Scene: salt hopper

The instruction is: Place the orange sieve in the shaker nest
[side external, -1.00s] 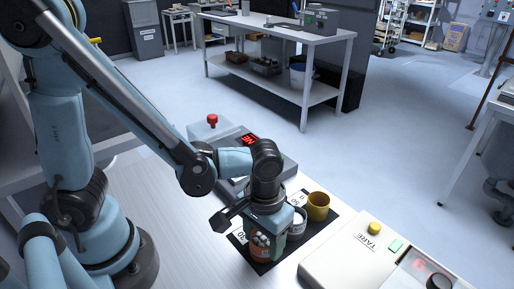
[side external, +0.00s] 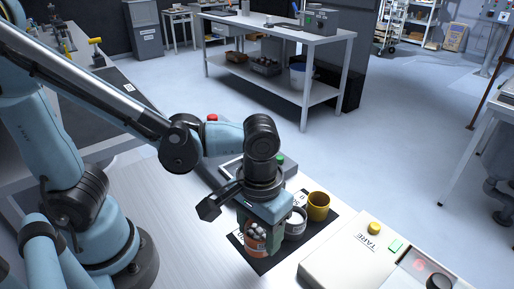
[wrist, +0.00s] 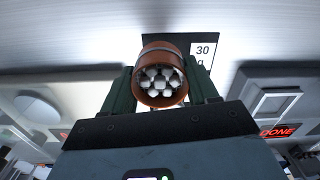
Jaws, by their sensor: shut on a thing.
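The orange sieve (side external: 256,246) is a round cup with pale lumps showing inside. My gripper (side external: 262,228) is shut on it, just over the near end of the black mat (side external: 262,267). In the wrist view the sieve (wrist: 166,47) sits between the two dark green fingers of my gripper (wrist: 160,90), its open mouth with white pieces facing the camera. Whether its underside is clear of the mat is hard to tell. I cannot clearly make out the shaker nest; a grey machine (side external: 232,168) behind my arm is partly hidden.
A pale scale marked TARE (side external: 340,262) is at the front right. A red button (side external: 212,118) stands on the grey machine. The white bench left of the mat is clear.

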